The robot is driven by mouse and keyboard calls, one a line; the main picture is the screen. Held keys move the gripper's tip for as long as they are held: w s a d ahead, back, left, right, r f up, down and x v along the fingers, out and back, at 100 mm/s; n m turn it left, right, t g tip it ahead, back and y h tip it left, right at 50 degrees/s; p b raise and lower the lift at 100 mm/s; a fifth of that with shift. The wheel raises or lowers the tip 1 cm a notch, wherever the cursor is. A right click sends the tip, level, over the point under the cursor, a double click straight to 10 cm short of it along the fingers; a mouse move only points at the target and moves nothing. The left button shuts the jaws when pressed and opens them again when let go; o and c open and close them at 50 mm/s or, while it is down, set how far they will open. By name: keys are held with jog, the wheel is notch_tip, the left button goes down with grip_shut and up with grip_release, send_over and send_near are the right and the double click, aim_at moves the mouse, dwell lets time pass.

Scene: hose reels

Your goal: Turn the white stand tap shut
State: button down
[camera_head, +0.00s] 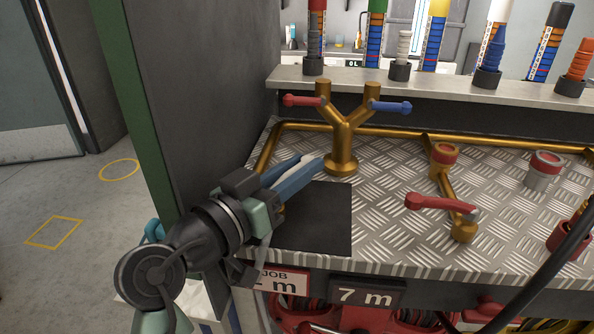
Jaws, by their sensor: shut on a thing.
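My gripper (306,166) reaches in from the lower left over the metal plate bench top, its long blue-grey fingers pointing to the upper right. It is shut on the white stand tap, of which only a pale strip of lever (287,165) seems to show along the fingers. The gripper hides the tap's body and most of the lever, so I cannot tell the lever's exact angle. A bit of brass shows just below the fingers. The fingertips appear close to the foot of the brass Y-shaped stand (342,150).
The Y-stand carries a red lever (303,100) and a blue lever (390,107). A red-handled brass tap (440,203) stands to the right. A dark mat (325,225) lies below the fingers. Hose nozzles line the back shelf (430,88). A dark wall (190,95) rises at left.

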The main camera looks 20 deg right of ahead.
aim_at(299, 165)
jog(key=shift+f, duration=0.1)
jog(key=c, duration=0.8)
grip_release()
jog(key=shift+c, duration=0.2)
notch_tip(299, 165, up, 10)
jog(key=p, duration=0.2)
jog(key=shift+p, duration=0.35)
